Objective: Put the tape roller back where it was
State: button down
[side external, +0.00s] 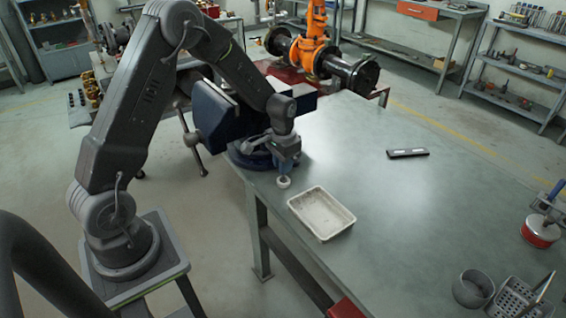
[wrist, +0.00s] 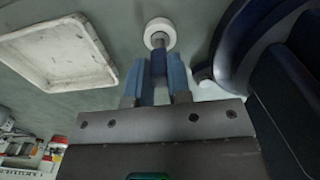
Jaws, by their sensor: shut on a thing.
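The tape roller (side external: 283,182) shows as a small white round piece under my gripper (side external: 284,170), near the left edge of the workbench. In the wrist view the tape roller (wrist: 160,32) is a white ring with a grey centre, just beyond the tips of my gripper (wrist: 159,68). My gripper is shut on it, with the blue fingers on either side of a darker middle part. I cannot tell whether the roller touches the bench top or hangs just above it.
A shallow white tray (side external: 321,213) lies right of my gripper. A blue vise (side external: 215,115) stands close on the left. A dark flat bar (side external: 408,153), a grey cup (side external: 473,289) and a red round item with a blue handle (side external: 541,231) lie farther right. The bench middle is clear.

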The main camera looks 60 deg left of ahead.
jog(key=shift+f, duration=0.1)
jog(key=c, duration=1.1)
grip_release()
jog(key=shift+o, duration=0.2)
notch_tip(320, 180, up, 12)
jog(key=s+d+r+t, duration=0.3)
jog(key=s+d+r, duration=0.5)
jog(key=s+r, duration=0.25)
jog(key=s+d+r+t, duration=0.1)
jog(key=s+d, duration=0.3)
jog(key=s, duration=0.8)
jog(key=shift+d+r+t, duration=0.2)
jog(key=shift+d+t, duration=0.1)
jog(key=shift+t, duration=0.5)
